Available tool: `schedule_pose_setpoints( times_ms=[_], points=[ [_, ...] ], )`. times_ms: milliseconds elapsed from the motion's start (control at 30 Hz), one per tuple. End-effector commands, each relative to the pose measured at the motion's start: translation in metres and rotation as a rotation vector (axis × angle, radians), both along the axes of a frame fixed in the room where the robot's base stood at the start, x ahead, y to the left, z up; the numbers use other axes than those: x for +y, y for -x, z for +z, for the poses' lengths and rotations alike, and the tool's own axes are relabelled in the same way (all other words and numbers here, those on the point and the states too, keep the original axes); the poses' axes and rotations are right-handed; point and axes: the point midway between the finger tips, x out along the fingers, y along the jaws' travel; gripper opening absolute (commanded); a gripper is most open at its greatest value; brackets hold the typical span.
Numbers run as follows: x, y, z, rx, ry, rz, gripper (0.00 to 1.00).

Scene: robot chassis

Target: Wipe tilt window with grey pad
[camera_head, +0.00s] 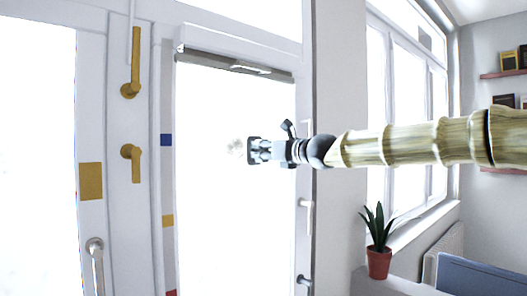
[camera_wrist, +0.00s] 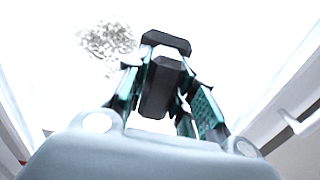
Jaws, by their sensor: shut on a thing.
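The tilt window (camera_head: 215,220) is a tall bright pane in a white frame, left of my gripper in the head view. A speckled grey smudge (camera_head: 236,147) is on the pane, just left of my gripper's tip. The smudge also shows in the wrist view (camera_wrist: 107,42), left of the fingers. My gripper (camera_head: 253,151) reaches in from the right in front of the pane and is shut on the grey pad (camera_wrist: 165,42). The pad shows as a dark grey block between the fingers in the wrist view. I cannot tell whether it touches the glass.
Brass handles (camera_head: 133,75) are on the frame to the left, with another one (camera_head: 133,160) below. White window handles (camera_head: 306,205) line the right of the pane. A potted plant (camera_head: 379,262) stands on a ledge at lower right. Shelves (camera_head: 503,73) hang on the far right wall.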

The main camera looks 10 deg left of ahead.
Motion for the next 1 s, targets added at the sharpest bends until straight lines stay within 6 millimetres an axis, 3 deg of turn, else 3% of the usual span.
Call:
schedule_pose_setpoints(
  times_ms=[1000],
  points=[
    [0.024,0.034,0.001,0.0,0.0,0.0,0.07]
  ],
)
